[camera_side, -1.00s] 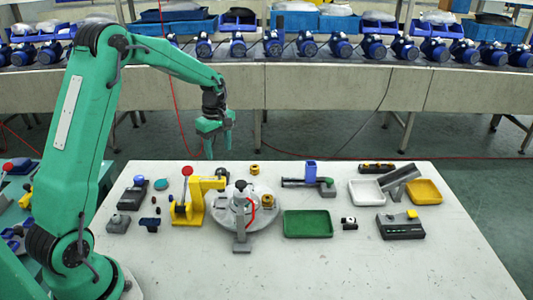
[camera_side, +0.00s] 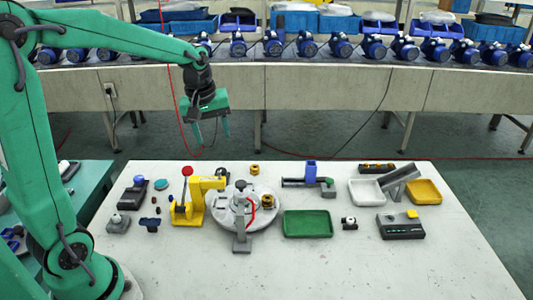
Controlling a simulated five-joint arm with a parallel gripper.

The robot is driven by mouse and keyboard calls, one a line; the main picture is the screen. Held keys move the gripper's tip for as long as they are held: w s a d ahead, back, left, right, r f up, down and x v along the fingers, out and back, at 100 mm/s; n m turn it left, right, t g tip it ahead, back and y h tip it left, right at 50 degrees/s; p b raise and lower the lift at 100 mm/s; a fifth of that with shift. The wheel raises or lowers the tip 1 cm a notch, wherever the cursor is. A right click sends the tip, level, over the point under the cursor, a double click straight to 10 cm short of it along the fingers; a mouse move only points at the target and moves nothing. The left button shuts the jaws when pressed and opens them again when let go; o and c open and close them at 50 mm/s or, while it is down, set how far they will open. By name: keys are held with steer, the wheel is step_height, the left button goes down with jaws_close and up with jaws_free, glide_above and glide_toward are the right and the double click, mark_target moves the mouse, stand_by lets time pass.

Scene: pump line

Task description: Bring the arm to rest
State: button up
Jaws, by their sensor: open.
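My green arm rises on the left, its upper part reaching right above the white table. My gripper (camera_side: 209,134) hangs from the dark wrist, pointing down, above and behind the table's far left part. Its two thin green fingers are spread apart with nothing between them. It touches nothing on the table.
The white table (camera_side: 400,262) holds a yellow press (camera_side: 191,207) with a red knob, a round grey fixture (camera_side: 270,217), a green tray (camera_side: 308,224), a white tray (camera_side: 366,193) and a yellow tray (camera_side: 424,191). Behind stands a conveyor (camera_side: 320,87) with several blue pumps.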

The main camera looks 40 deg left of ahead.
steer(key=s+d+r+m+t, duration=0.1)
steer(key=s+d+m, duration=0.3)
steer(key=s, duration=0.4)
steer(key=s+d+r+m+t, duration=0.2)
steer(key=s+d+r+m, duration=0.1)
steer(key=s+d+m, duration=0.2)
steer(key=s+m, duration=0.2)
steer(key=s, duration=0.2)
